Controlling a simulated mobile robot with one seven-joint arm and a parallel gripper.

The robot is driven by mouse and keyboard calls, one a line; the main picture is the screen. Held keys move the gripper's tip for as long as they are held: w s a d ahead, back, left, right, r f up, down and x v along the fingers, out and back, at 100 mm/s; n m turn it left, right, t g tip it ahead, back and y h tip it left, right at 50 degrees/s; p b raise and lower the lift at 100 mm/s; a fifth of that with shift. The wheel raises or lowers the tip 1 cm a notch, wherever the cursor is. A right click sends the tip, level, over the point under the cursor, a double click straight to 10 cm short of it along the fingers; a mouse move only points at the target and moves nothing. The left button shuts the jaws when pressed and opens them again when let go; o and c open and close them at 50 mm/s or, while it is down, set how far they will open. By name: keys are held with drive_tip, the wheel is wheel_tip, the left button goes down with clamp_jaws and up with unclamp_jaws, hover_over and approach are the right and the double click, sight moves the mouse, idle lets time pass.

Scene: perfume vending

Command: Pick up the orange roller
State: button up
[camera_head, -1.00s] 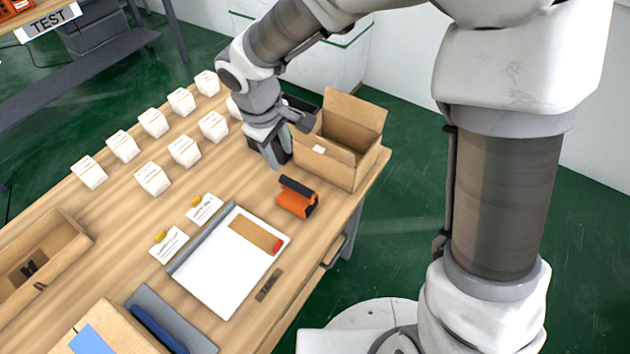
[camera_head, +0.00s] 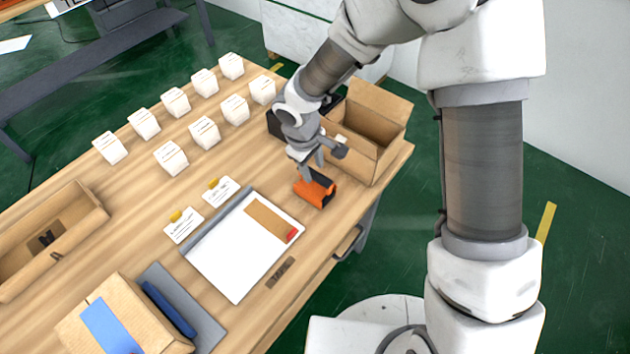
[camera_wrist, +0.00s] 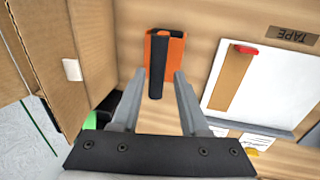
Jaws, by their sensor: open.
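The orange roller (camera_head: 316,190), an orange body with a black handle, lies on the wooden table near its right edge. In the wrist view the roller (camera_wrist: 174,58) is ahead of the fingertips, with its black bar pointing towards them. My gripper (camera_head: 312,168) is just above the roller in the head view and hides part of it. In the wrist view my gripper (camera_wrist: 157,77) is open, its two fingers apart with nothing held between them. I cannot tell the exact height above the roller.
An open cardboard box (camera_head: 378,140) stands close to my gripper, and its wall (camera_wrist: 50,45) fills the wrist view's left. A white board (camera_head: 240,262) with a brown strip lies on the other side. Several white cubes (camera_head: 205,132) stand farther left. Bare table surrounds the roller.

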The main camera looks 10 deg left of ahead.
sight(317, 175)
drive_tip(key=shift+w+d+f, duration=0.15)
drive_tip(key=shift+d+f, duration=0.05)
drive_tip(key=shift+f, duration=0.65)
drive_tip(key=shift+w+d+f, duration=0.15)
drive_tip(key=shift+w+f, duration=0.05)
drive_tip(key=shift+f, duration=0.7)
drive_tip(key=shift+w+d+f, duration=0.15)
drive_tip(key=shift+d+f, duration=0.05)
drive_tip(key=shift+f, duration=0.65)
clamp_jaws()
